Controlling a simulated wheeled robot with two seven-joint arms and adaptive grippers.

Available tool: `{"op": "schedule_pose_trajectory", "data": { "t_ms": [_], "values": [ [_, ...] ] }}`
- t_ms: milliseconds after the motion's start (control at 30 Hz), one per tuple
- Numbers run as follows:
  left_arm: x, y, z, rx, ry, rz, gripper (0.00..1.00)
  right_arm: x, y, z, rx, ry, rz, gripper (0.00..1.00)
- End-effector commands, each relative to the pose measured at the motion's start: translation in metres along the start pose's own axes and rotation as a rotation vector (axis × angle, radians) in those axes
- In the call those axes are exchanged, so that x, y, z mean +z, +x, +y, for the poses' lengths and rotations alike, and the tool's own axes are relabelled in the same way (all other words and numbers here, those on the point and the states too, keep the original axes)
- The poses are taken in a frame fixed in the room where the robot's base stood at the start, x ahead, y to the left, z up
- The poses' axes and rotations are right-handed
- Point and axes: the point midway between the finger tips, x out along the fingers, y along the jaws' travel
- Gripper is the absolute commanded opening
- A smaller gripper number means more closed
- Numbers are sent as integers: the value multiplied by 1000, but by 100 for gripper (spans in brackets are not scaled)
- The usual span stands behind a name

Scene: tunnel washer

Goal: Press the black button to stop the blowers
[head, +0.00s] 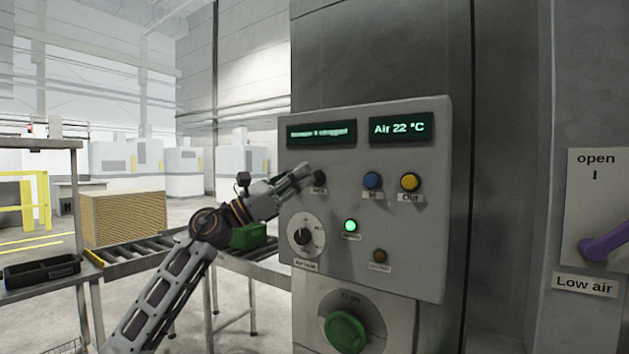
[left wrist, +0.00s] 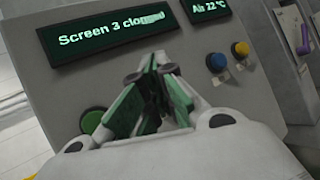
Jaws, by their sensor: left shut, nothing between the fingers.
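The control panel (head: 420,270) is a grey box on a dark column. The black button (head: 320,177) sits below the left display, above a small label partly covered by my gripper. My left gripper (head: 302,178) is shut and empty, its tips right beside the black button in the head view. I cannot tell if they touch it. In the left wrist view, the shut left fingers (left wrist: 150,80) point at the panel below the left display, and the black button is hidden behind them. A green button (left wrist: 93,121) shows left of the fingers there. My right gripper is not in view.
Blue (head: 373,180) and yellow (head: 409,181) buttons, a lit green lamp (head: 351,226), a brown lamp (head: 379,256) and a rotary knob (head: 304,236) share the panel. The left display (left wrist: 110,32) reads "Screen 3 clogged". A purple lever (head: 605,243) is at right; a roller conveyor (head: 150,250) lies left.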

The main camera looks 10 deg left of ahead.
Motion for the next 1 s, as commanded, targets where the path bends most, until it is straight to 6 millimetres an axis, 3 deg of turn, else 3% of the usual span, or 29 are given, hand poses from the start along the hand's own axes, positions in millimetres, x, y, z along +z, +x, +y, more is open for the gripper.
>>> {"op": "schedule_pose_trajectory", "data": {
  "t_ms": [500, 1000],
  "values": [
    [-3, 5, 3, 0, -1, 0, 0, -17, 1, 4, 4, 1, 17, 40],
    [-4, 6, 4, 0, 0, 0, 0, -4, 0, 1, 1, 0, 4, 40]
  ]
}}
